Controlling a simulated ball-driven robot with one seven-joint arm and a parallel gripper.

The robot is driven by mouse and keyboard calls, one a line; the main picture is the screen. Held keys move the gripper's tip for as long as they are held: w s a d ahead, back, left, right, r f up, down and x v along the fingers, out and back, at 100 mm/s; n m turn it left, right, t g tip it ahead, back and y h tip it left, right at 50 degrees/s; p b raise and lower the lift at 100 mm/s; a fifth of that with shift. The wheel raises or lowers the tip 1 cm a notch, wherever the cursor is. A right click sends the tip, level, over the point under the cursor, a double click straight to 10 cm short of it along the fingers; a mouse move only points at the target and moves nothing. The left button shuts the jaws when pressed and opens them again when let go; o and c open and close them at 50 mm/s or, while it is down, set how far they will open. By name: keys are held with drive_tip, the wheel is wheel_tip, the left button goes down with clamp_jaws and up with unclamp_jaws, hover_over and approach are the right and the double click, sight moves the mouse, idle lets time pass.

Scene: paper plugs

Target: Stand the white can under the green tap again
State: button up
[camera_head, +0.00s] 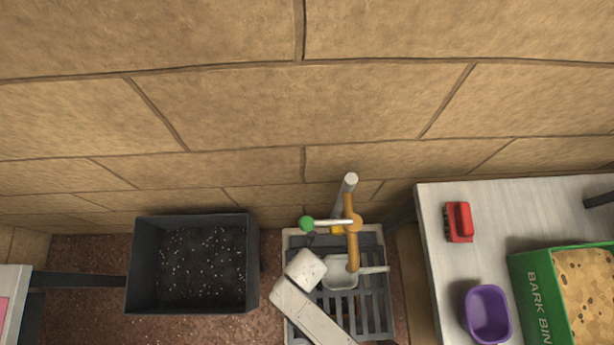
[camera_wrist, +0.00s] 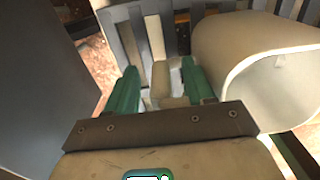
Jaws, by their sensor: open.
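The white can (camera_head: 340,274) is on the slatted grate (camera_head: 374,310), partly hidden by my arm in the head view. In the wrist view a large pale cylinder (camera_wrist: 250,48), apparently the can, lies tilted with its open mouth facing right. The tap (camera_head: 351,222) stands behind the grate, with a green knob (camera_head: 306,223) on its left and a brass spout (camera_head: 352,250) reaching down near the can. My gripper (camera_wrist: 160,72) is open, its green fingers on either side of a pale upright piece, perhaps the can's handle. Contact cannot be told.
A black trough (camera_head: 140,270) of dark soil stands left of the grate. On the right, a grey bench (camera_head: 440,285) bears a red object (camera_head: 459,222), a purple pot (camera_head: 487,313) and a green bark bin (camera_head: 540,300). A stone wall (camera_head: 300,110) closes the back.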

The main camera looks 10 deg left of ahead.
wheel_tip(320, 180, up, 12)
drive_tip(key=p, duration=0.4)
drive_tip(key=shift+r, duration=0.1)
idle(0.6)
